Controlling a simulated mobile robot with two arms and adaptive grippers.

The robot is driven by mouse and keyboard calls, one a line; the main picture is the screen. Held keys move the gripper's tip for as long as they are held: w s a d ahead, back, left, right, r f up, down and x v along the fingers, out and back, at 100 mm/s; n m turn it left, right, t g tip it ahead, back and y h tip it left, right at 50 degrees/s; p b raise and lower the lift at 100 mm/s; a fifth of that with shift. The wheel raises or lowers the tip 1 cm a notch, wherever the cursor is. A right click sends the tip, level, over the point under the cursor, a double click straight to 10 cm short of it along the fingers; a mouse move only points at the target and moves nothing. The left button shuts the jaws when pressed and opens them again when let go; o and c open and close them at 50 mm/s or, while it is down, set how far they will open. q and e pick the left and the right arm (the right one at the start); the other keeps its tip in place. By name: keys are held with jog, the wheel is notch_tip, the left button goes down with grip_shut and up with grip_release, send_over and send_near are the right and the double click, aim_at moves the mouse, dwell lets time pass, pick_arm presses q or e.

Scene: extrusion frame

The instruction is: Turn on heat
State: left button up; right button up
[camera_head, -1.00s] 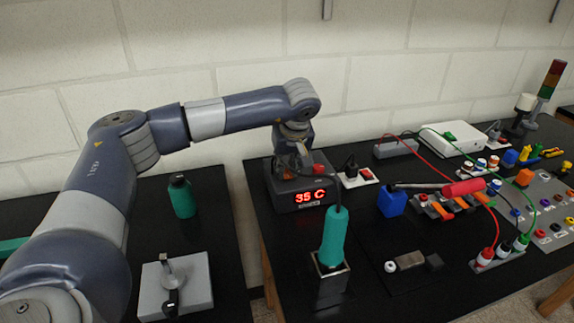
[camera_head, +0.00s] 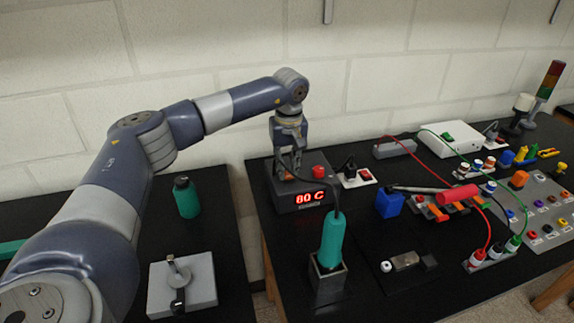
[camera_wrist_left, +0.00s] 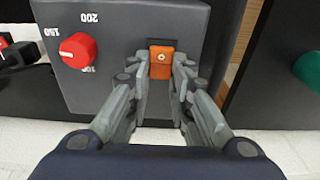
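The grey heating station (camera_head: 283,196) stands at the back left of the right-hand bench. Its red display (camera_head: 310,198) reads 80 C. A red knob (camera_head: 319,172) sits on its top; it also shows in the wrist view (camera_wrist_left: 77,50) beside the marks 100, 150 and 200. An orange switch (camera_wrist_left: 161,63) is on the station's top near one edge. My left gripper (camera_head: 288,161) points down over that top. In the wrist view its fingers (camera_wrist_left: 160,85) are apart, with the orange switch seen between their tips; I cannot tell whether they touch it. My right gripper is out of view.
A teal-handled soldering iron (camera_head: 331,240) stands in a holder in front of the station, its cable running close by my gripper. A plug on a socket (camera_head: 358,175) is to the right. A green bottle (camera_head: 186,198) stands on the left bench.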

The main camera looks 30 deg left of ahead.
aim_at(288, 175)
pick_arm(q)
jog(key=o, duration=0.4)
jog(key=shift+o, duration=0.2)
notch_tip(288, 175, up, 12)
jog(key=shift+s+d, duration=0.35)
jog(key=shift+d, duration=0.1)
